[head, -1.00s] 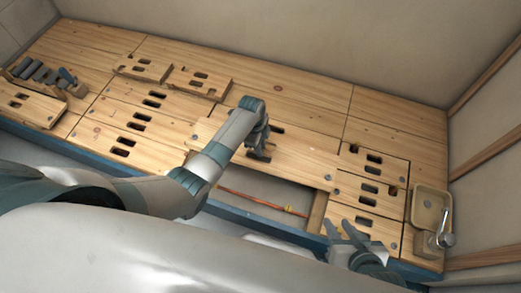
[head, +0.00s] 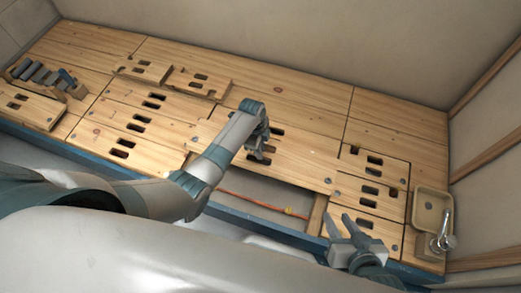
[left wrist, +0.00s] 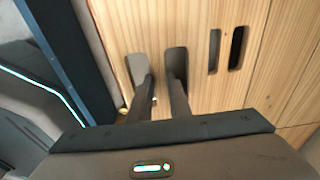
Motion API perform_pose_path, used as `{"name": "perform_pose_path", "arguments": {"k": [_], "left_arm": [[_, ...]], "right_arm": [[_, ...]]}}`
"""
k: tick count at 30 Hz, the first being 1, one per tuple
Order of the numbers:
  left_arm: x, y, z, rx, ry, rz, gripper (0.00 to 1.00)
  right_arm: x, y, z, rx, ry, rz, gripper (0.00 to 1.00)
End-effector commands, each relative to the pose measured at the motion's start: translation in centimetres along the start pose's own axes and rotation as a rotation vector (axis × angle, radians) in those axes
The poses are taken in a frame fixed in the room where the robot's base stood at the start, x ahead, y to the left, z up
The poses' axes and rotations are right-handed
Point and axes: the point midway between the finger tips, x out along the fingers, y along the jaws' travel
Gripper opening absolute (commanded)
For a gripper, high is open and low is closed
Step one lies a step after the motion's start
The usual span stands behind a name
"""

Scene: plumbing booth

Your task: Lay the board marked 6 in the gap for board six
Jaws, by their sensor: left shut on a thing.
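My left gripper (head: 259,155) is shut on a pale wooden board (head: 298,155), its fingers in the two hand slots. The left wrist view shows the fingers (left wrist: 160,95) in the slots of this board (left wrist: 195,95). I cannot read a number on it. The board lies at or just above the deck, behind an open gap (head: 262,201) in the front row, and seems to reach over its rear edge. An orange pipe (head: 250,199) shows in the gap. My arm hides the gap's left part. My right gripper (head: 350,222) is open and empty at the front right.
Slotted boards (head: 370,193) lie right of the gap, and others (head: 122,143) to its left. Two loose boards (head: 198,83) rest at the back. A tool rack (head: 42,76) stands far left. A tan basin (head: 431,208) sits at the right end.

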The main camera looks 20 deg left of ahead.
Motion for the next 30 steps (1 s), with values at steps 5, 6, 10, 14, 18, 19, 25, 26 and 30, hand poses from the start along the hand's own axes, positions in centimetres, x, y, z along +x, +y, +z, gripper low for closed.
{"name": "perform_pose_path", "arguments": {"k": [5, 6, 10, 14, 18, 19, 25, 26, 30], "left_arm": [[0.3, -0.1, 0.0, 0.000, 0.001, -0.002, 0.00], [0.3, -0.1, 0.0, 0.000, 0.001, -0.002, 0.00], [0.6, -0.1, 0.0, 0.000, 0.001, -0.002, 0.00], [0.8, -0.1, 0.1, 0.000, 0.001, -0.002, 0.00], [1.0, -0.1, 0.1, 0.000, 0.001, -0.002, 0.00], [1.1, -0.1, 0.1, 0.000, 0.001, -0.002, 0.00], [1.4, -0.1, 0.1, 0.000, 0.001, -0.002, 0.00], [1.4, -0.1, 0.1, 0.000, 0.001, -0.002, 0.00], [1.7, -0.1, 0.1, 0.000, 0.001, -0.002, 0.00]], "right_arm": [[0.2, -0.3, -1.0, -0.009, 0.060, -0.007, 0.32], [0.3, -0.4, -1.2, -0.010, 0.072, -0.008, 0.32], [0.3, -0.6, -2.0, -0.014, 0.112, -0.011, 0.32], [0.4, -0.9, -2.8, -0.018, 0.154, -0.016, 0.32], [0.4, -1.1, -3.5, -0.022, 0.197, -0.020, 0.32], [0.3, -1.2, -3.7, -0.023, 0.207, -0.021, 0.32], [0.2, -1.6, -4.8, -0.030, 0.271, -0.027, 0.32], [0.2, -1.6, -5.0, -0.031, 0.281, -0.028, 0.32], [0.1, -1.9, -5.8, -0.035, 0.324, -0.033, 0.32]]}}
